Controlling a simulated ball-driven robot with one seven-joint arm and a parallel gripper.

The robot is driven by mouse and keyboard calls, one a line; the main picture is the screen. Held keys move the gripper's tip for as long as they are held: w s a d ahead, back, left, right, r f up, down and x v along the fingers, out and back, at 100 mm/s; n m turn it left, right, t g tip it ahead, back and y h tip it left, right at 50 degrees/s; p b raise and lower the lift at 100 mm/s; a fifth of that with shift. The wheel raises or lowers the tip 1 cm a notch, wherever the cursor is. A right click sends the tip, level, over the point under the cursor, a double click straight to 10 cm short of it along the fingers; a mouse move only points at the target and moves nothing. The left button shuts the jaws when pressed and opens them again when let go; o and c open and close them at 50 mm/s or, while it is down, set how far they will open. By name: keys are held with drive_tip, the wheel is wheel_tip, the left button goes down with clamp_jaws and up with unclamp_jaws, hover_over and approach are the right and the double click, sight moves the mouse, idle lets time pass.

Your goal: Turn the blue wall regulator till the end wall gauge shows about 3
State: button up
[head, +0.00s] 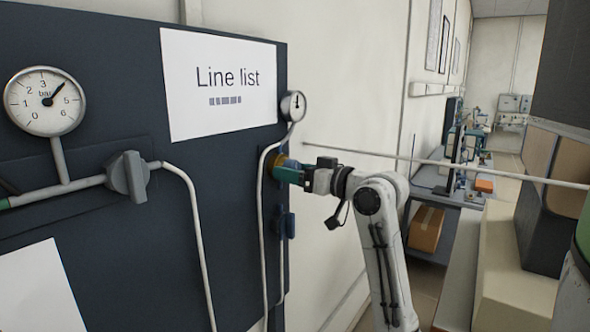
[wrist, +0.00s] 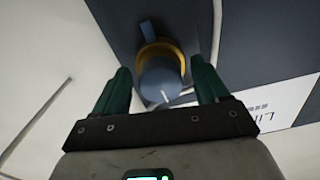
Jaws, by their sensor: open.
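The blue wall regulator (wrist: 160,80) is a rounded blue knob with a yellow ring behind it and a white mark on its face. In the wrist view it sits between the two green fingers of my gripper (wrist: 160,68), which are open on either side; contact cannot be told. In the head view my gripper (head: 283,170) is at the panel's right end and hides most of the regulator; a bit of yellow shows. A small round gauge (head: 293,106) is just above, seen at a slant, its needle pointing roughly up; its numbers are too small to read.
A large bar gauge (head: 44,101) at left reads about 4, with a grey knob (head: 127,177) on the pipe below it. A blue fitting (head: 285,224) sits below my gripper. A bench (head: 430,180) stands farther back.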

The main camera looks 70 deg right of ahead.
drive_tip(key=c, duration=1)
drive_tip(key=shift+f+b, duration=0.1)
drive_tip(key=shift+b, duration=0.45)
drive_tip(key=o, duration=1)
drive_tip(key=shift+s, duration=0.1)
drive_tip(key=b+v, duration=0.2)
drive_tip(key=v, duration=0.8)
drive_tip(key=shift+s+b, duration=0.3)
